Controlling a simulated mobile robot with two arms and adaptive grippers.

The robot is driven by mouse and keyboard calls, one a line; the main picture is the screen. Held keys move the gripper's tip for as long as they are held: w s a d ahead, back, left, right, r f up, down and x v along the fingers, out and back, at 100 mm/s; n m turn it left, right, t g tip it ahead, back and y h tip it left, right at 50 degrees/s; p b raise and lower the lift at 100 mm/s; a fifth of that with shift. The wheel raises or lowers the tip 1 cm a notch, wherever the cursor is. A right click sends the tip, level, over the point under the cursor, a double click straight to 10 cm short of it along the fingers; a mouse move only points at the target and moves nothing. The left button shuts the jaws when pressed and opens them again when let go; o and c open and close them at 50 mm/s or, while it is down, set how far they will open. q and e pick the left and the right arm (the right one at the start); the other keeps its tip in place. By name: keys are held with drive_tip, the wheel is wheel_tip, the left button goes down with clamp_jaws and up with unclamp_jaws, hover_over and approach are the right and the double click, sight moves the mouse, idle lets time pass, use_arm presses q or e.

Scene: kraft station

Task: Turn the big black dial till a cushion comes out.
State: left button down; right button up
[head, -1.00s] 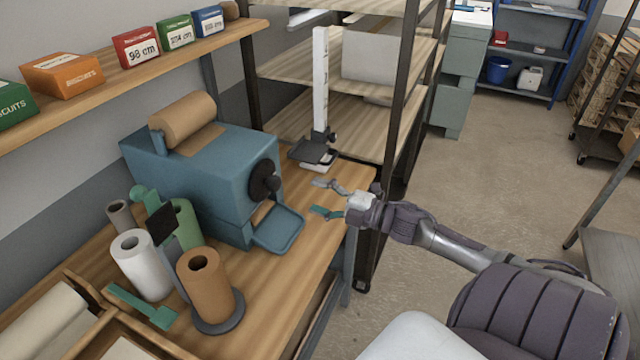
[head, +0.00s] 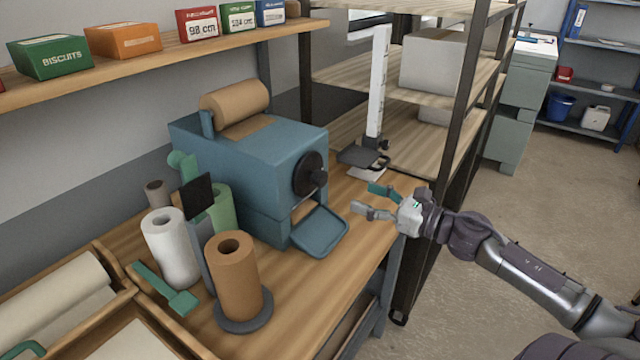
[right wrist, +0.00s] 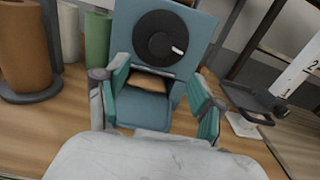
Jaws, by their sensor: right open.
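The big black dial (head: 309,175) is on the front of a blue machine (head: 235,155) with a brown paper roll on top. In the right wrist view the dial (right wrist: 160,38) shows a white mark at its lower right. Below it, something brown (right wrist: 151,85) shows in the machine's mouth above the blue tray (head: 320,232); I cannot tell whether it is a cushion or just paper. My right gripper (head: 362,198) is open and empty, to the right of the dial and tray and apart from them. It faces the machine in the right wrist view (right wrist: 160,102). My left gripper is not in view.
A scale with a white ruler post (head: 377,90) stands behind my right gripper. A brown roll on a stand (head: 233,275), a white roll (head: 170,248) and a teal tool (head: 165,287) are left of the tray. A shelf rack (head: 430,150) borders the bench.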

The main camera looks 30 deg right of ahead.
sight(324, 179)
drive_tip(key=p+x, duration=0.2)
drive_tip(key=x, duration=0.8)
drive_tip(key=shift+w+r+p, duration=0.2)
drive_tip(key=shift+w+p, duration=0.15)
drive_tip(key=shift+x, duration=0.95)
drive_tip(key=shift+a+f, duration=0.1)
drive_tip(key=shift+f, duration=0.05)
drive_tip(key=shift+c, duration=0.3)
drive_tip(key=shift+s, duration=0.1)
drive_tip(key=c, duration=1.1)
